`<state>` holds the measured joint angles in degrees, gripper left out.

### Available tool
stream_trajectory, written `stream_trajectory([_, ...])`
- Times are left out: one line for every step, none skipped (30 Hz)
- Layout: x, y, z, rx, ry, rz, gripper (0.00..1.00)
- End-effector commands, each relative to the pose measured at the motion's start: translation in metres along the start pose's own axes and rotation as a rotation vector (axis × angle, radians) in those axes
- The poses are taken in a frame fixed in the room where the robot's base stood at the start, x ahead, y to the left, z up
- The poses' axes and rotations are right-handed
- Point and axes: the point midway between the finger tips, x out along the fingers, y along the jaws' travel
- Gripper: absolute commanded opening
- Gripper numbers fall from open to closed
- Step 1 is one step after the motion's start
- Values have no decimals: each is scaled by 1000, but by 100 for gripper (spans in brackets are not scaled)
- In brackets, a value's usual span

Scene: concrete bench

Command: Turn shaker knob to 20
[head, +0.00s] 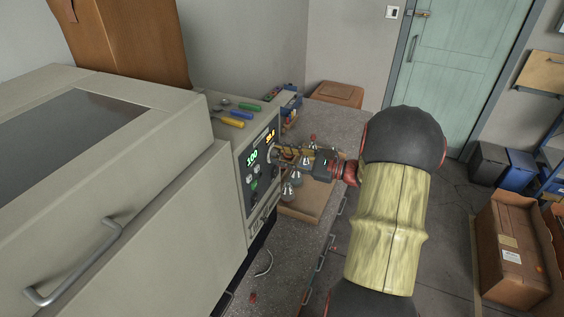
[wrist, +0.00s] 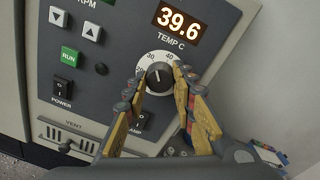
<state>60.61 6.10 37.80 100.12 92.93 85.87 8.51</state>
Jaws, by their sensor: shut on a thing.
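The shaker (head: 120,170) is a large beige machine at the left of the head view, with a dark control panel (head: 256,165) on its right end. In the wrist view, the round black knob (wrist: 159,76) sits on a white dial marked 20, 30 and 40, below an orange display (wrist: 178,20) reading 39.6 over TEMP C. The knob's white pointer line points up, between 30 and 40. My gripper (wrist: 159,78) has its two yellow-padded fingers on either side of the knob, shut on it. In the head view my gripper (head: 282,153) reaches the panel from the right.
Screwdrivers (head: 231,122) lie on top of the panel housing. Flasks (head: 291,185) stand on the bench by a cardboard-coloured board (head: 312,205), below my gripper. The RUN button (wrist: 70,56) and POWER switch (wrist: 63,87) are left of the knob.

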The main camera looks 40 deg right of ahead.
Motion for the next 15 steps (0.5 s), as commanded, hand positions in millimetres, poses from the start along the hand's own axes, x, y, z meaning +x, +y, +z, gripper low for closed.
stream_trajectory([0,2,-3,-48,2,-1,1])
stream_trajectory([0,2,-3,-76,3,-1,1])
stream_trajectory([0,2,-3,-115,5,-2,1])
stream_trajectory([0,2,-3,-144,6,-2,1])
stream_trajectory([0,2,-3,-172,7,-2,1])
stream_trajectory([0,2,-3,-210,9,-2,1])
stream_trajectory([0,2,-3,-239,10,-3,1])
stream_trajectory([0,2,-3,-267,12,-3,1])
stream_trajectory([0,2,-4,-305,13,-3,1])
stream_trajectory([0,2,-4,-334,15,-3,1])
stream_trajectory([0,2,-4,-363,16,-3,1])
stream_trajectory([0,2,-4,-400,18,-4,1])
stream_trajectory([0,2,-4,-429,20,-4,1])
stream_trajectory([0,2,-4,-458,21,-4,1])
stream_trajectory([0,3,-4,-496,23,-4,1])
